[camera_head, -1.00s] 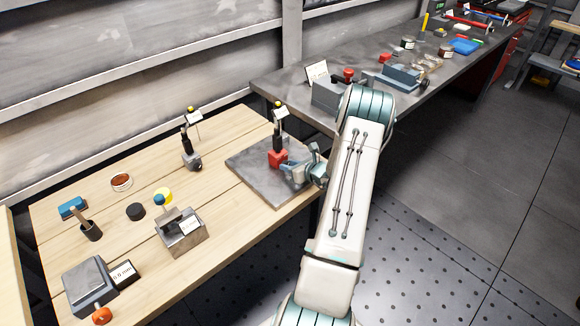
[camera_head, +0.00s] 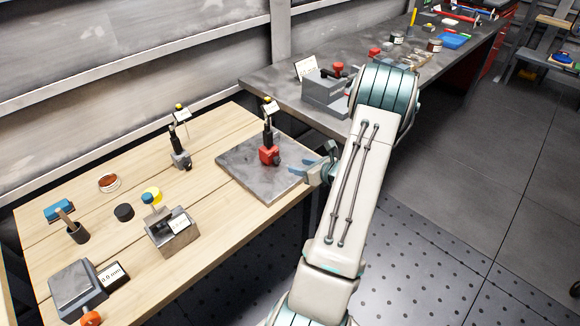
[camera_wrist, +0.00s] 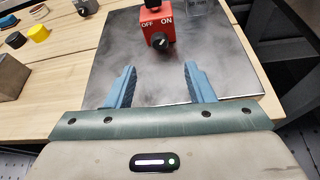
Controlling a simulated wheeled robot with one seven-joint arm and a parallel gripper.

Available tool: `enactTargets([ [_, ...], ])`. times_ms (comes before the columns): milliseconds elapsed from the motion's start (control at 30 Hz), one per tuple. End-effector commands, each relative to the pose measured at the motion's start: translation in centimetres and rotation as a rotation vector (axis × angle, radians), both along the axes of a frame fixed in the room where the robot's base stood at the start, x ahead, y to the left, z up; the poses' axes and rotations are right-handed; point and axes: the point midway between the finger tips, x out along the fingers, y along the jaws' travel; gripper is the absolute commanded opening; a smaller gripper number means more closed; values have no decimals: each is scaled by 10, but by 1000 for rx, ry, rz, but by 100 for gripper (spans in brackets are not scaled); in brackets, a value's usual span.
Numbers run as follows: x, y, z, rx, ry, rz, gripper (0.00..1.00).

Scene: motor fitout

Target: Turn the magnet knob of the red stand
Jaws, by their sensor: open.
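The red stand (camera_head: 268,154) stands upright on a grey plate (camera_head: 240,178) at the right end of the wooden bench. Its red base also shows in the wrist view (camera_wrist: 152,20), marked OFF and ON. The black magnet knob (camera_wrist: 160,42) is on the base's front face, with a light mark on it, facing my gripper. It is small in the head view (camera_head: 278,160). My gripper (camera_wrist: 160,68) is open and empty, its blue fingers over the plate's near part. It also shows in the head view (camera_head: 322,160). The knob lies beyond the fingertips, between their lines and apart from them.
A grey-based stand (camera_head: 180,158) is on the wooden bench, left of the plate. A grey block (camera_head: 172,236), a black puck (camera_head: 124,212) and a brush pot (camera_head: 77,232) are further left. A grey steel bench (camera_head: 262,84) with more equipment runs behind.

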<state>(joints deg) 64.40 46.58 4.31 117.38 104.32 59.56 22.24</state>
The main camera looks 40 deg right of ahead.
Motion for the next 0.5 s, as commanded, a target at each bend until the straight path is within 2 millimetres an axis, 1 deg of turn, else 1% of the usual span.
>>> enactTargets([
  [33,-9,-2,3,-2,-1,-2,49],
  [200,-28,-3,11,0,-1,-1,49],
  [300,-33,-4,13,1,0,0,49],
  [500,-34,-4,14,1,-1,0,49],
])
